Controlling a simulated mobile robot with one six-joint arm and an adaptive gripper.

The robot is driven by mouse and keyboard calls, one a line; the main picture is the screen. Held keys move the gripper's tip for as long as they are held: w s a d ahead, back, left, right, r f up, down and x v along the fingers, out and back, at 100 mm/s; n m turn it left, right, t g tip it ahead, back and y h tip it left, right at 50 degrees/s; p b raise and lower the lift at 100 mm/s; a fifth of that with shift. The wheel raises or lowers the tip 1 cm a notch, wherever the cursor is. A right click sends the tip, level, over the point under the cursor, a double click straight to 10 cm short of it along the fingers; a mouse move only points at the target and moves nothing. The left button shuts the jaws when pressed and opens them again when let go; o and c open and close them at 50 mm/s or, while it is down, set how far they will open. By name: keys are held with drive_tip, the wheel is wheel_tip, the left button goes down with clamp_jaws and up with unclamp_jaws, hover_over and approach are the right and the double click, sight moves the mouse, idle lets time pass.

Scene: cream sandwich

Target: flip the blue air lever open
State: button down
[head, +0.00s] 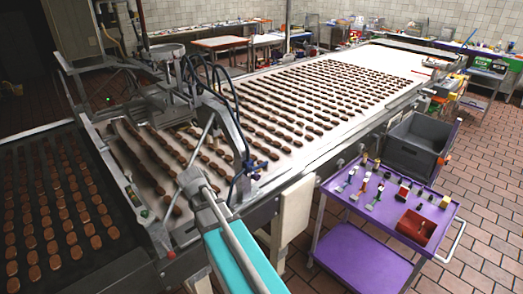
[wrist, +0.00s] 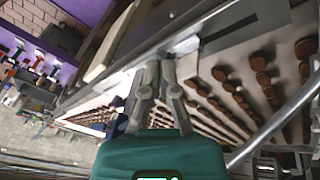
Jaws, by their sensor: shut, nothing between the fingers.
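Small blue fittings (head: 250,166) sit at the conveyor's near side rail in the head view, by dark hoses and a metal post. The blue air lever cannot be singled out among them. My gripper (wrist: 159,62) shows in the wrist view with its two grey fingers together and nothing between them. Its tips are over the conveyor's metal side rail (wrist: 110,65), close to a pale block (wrist: 186,45); whether they touch cannot be told. A bluish part (wrist: 118,125) shows just left of my gripper's body. In the head view my gripper cannot be made out clearly.
The conveyor (head: 340,80) carries rows of brown sandwich pieces. A purple cart (head: 330,190) with small tools and a red box (head: 416,227) stands to the right, with a grey crate (head: 413,145) behind it. Tiled floor lies open at the right.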

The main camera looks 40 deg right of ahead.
drive_tip(key=w+d+r+m+h+p, duration=0.2)
drive_tip(key=w+d+r+m+p, duration=0.2)
drive_tip(key=d+r, duration=0.4)
drive_tip(key=w+d+r+m+h+p, duration=0.3)
drive_tip(key=d+r+m+p, duration=0.3)
drive_tip(key=d, duration=0.8)
wheel_tip(320, 180, up, 2)
drive_tip(key=shift+w, duration=0.45)
drive_tip(key=shift+d+f, duration=0.15)
drive_tip(key=shift+d, duration=0.05)
drive_tip(key=b+x, duration=0.7)
drive_tip(key=x, duration=0.3)
drive_tip(key=shift+b, duration=0.3)
drive_tip(key=shift+a+f+b, duration=0.1)
drive_tip(key=shift+f+b, duration=1.65)
drive_tip(key=shift+w+a, duration=0.1)
drive_tip(key=shift+a, duration=0.05)
